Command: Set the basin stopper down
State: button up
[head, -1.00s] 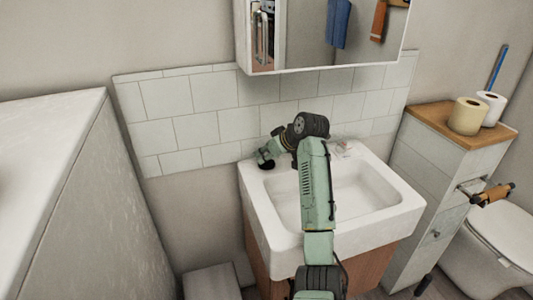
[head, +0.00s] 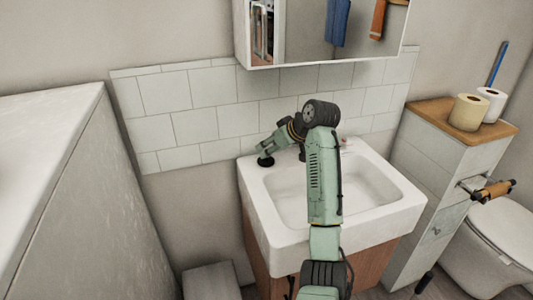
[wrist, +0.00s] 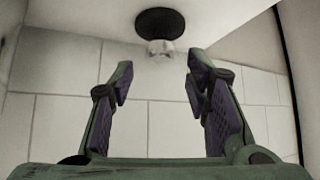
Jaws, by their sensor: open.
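The basin stopper, a black disc with a pale knob, rests on the back left corner of the white basin (head: 256,203) rim; its dark disc (head: 265,162) shows there in the head view. In the wrist view the stopper (wrist: 160,21) is at the top middle, with its knob pointing toward my gripper. My gripper (wrist: 160,75) is open and empty, its two fingers spread on either side below the knob. The knob is clear of both fingertips. In the head view my gripper (head: 265,149) is just above the stopper and partly hides it.
A tiled splashback (head: 200,125) runs close behind the basin, with a mirror cabinet (head: 320,40) above. A faucet, mostly hidden by my arm, is at the basin's back. A cabinet (head: 430,165) with toilet rolls stands right. The basin bowl is empty where visible.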

jog(key=b+v, duration=0.2)
jog(key=v, duration=0.6)
jog(key=shift+s+r, duration=0.1)
